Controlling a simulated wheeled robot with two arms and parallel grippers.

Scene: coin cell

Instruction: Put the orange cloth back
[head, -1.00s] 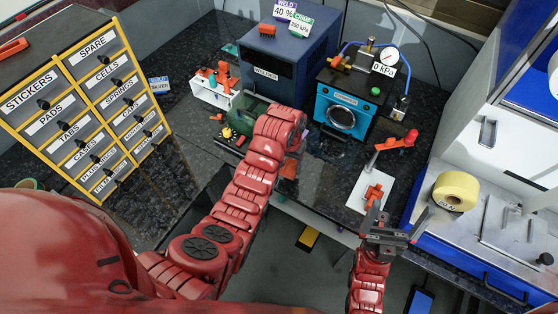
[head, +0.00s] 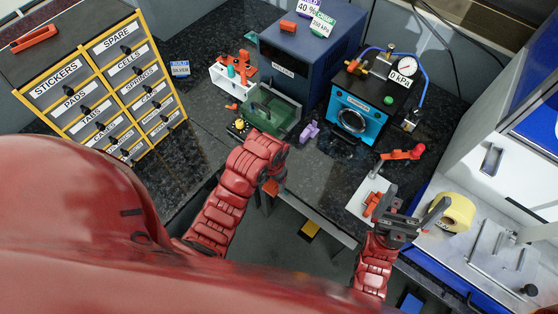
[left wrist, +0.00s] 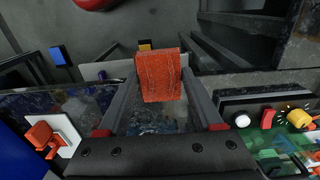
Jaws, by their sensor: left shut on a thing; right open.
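The orange cloth (left wrist: 158,77) is pinched between the two fingers of my left gripper (left wrist: 160,98) in the left wrist view. It hangs as a small folded flap. In the head view a bit of the cloth (head: 271,187) shows below the end of my left arm, near the bench's front edge; the left fingers are mostly hidden there by the wrist. My right gripper (head: 412,212) is open and empty, in front of the white plate with red parts at the right.
Behind are a blue welder box (head: 285,75) and a chamber with a gauge (head: 352,115). A labelled drawer cabinet (head: 95,90) stands left, a yellow roll (head: 458,212) right.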

